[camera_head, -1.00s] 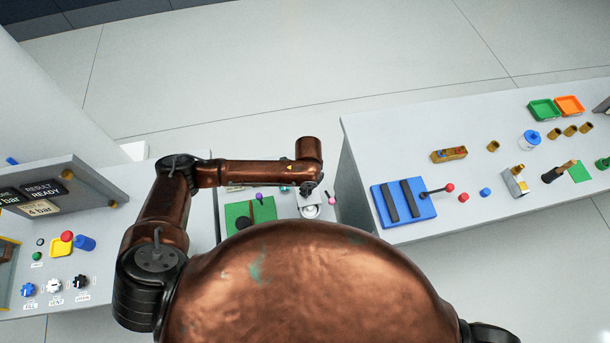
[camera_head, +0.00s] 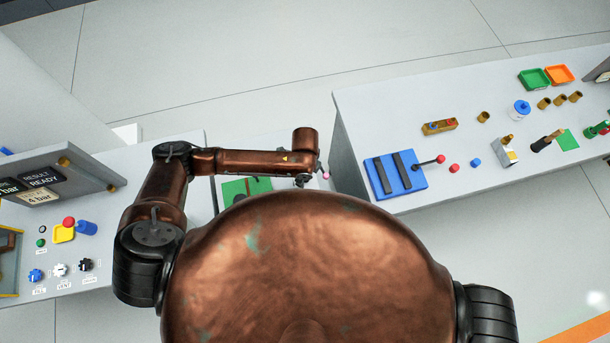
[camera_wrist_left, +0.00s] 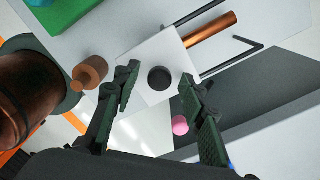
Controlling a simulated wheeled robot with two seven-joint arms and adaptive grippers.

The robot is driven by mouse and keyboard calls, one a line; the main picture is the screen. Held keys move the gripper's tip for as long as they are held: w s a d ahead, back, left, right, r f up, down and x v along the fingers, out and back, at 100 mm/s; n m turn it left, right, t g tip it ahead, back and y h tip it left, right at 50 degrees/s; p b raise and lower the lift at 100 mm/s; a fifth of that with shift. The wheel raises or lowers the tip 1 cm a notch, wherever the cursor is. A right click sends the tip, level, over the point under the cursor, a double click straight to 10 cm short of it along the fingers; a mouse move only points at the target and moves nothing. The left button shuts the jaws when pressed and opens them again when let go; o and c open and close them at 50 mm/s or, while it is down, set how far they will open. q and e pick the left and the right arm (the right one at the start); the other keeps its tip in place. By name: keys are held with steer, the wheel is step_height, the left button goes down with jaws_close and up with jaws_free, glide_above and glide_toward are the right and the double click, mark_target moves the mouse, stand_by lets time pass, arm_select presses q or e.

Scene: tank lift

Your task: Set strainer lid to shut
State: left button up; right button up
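My left gripper (camera_wrist_left: 163,82) is open in the left wrist view, with its two green-black fingers apart. Between and beyond the fingertips is a pale block (camera_wrist_left: 150,55) with a round black knob (camera_wrist_left: 160,78); a copper rod (camera_wrist_left: 212,30) extends from it. A pink ball (camera_wrist_left: 181,127) is near the right finger and also shows in the head view (camera_head: 327,175). I cannot tell which part is the strainer lid or whether it is shut. In the head view, my body hides most of this spot and the left fingers. My right gripper is out of view.
A brown cylinder (camera_wrist_left: 90,72) stands left of the fingers. A green plate (camera_head: 240,190) lies on the middle bench. The right bench holds a blue block (camera_head: 395,174) with a red-knobbed lever. A control panel (camera_head: 60,275) is at left.

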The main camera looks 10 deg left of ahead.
arm_select(q)
steer(key=shift+r, duration=0.1)
step_height(320, 180, up, 12)
stand_by(0.5)
steer(key=shift+a, duration=0.1)
stand_by(0.4)
